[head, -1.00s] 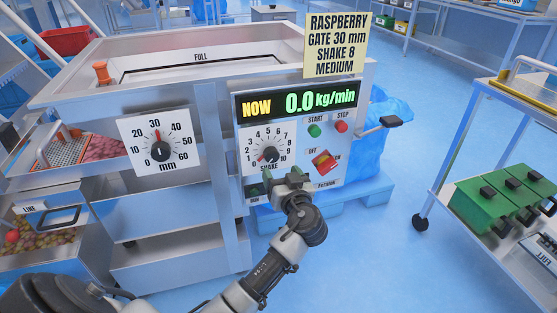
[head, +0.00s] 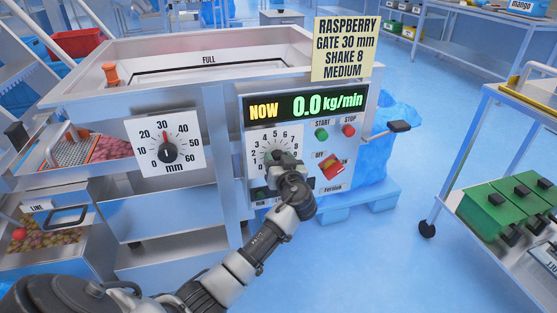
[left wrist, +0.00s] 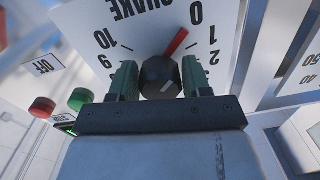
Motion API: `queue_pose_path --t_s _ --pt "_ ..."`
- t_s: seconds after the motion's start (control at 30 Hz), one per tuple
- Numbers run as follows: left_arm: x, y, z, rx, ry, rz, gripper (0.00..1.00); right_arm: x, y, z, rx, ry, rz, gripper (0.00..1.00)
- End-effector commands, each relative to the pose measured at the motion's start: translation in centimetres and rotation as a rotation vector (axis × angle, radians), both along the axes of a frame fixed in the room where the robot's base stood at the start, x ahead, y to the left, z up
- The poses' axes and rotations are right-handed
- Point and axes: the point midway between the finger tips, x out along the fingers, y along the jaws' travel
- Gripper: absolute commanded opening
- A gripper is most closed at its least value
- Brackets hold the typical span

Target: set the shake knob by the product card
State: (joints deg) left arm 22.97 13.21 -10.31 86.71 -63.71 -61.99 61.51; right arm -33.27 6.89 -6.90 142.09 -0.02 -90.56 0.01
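The shake dial (head: 262,139) is a white 0-to-10 plate on the machine's control panel. Its dark knob (left wrist: 161,78) shows in the left wrist view, where the plate appears upside down; its red pointer is at about 0. My left gripper (head: 285,160) is in front of the knob and hides most of it in the head view. In the left wrist view its two green fingers (left wrist: 160,77) stand on either side of the knob, with barely any gap. The yellow product card (head: 343,48) reads RASPBERRY, GATE 30 mm, SHAKE 8, MEDIUM. My right gripper is not in view.
The display (head: 306,105) reads NOW 0.0 kg/min. A green start button (head: 321,134), a red stop button (head: 348,130) and a red switch (head: 331,167) are right of the dial. The mm gate dial (head: 167,144) points to about 30. A cart with green boxes stands right.

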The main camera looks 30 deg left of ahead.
Motion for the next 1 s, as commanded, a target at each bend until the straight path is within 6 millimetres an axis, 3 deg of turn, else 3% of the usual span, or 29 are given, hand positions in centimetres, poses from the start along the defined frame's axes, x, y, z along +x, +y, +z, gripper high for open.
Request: queue_pose_path --t_s 0.03,0.17,0.57,1.0 --pt "0.0 0.0 0.0 0.0 0.0 0.0 0.4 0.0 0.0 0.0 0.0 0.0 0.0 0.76" --pt "0.0 0.0 0.0 0.0 0.0 0.0 0.2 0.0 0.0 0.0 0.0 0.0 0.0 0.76" --pt "-0.1 0.0 0.0 0.051 0.059 0.001 0.2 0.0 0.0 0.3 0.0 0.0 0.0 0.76" --pt "-0.1 0.0 0.2 0.286 0.337 0.0 0.2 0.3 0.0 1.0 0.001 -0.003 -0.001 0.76"
